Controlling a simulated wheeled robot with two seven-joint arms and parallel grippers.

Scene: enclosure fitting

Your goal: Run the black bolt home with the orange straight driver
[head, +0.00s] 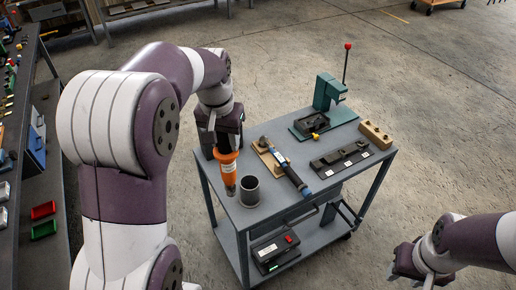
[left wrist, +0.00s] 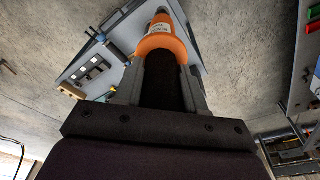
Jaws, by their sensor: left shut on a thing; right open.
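The orange straight driver (head: 228,165) hangs upright, tip down, in my left gripper (head: 225,148), which is shut on it. Its tip is just left of a dark grey cup (head: 249,191) at the cart's near left corner; I cannot tell its height above the top. The orange driver (left wrist: 163,42) also shows between the fingers in the left wrist view. My right gripper (head: 409,266) is open and empty, away from the cart at the lower right. I cannot make out the black bolt in either view.
The grey cart (head: 268,208) carries a blue-and-black tool (head: 293,178) on a wooden stand, a green press (head: 327,95) with a dark fixture, a black tray (head: 341,158) and a wooden block (head: 375,135). A box with a red button (head: 275,250) sits on the lower shelf.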

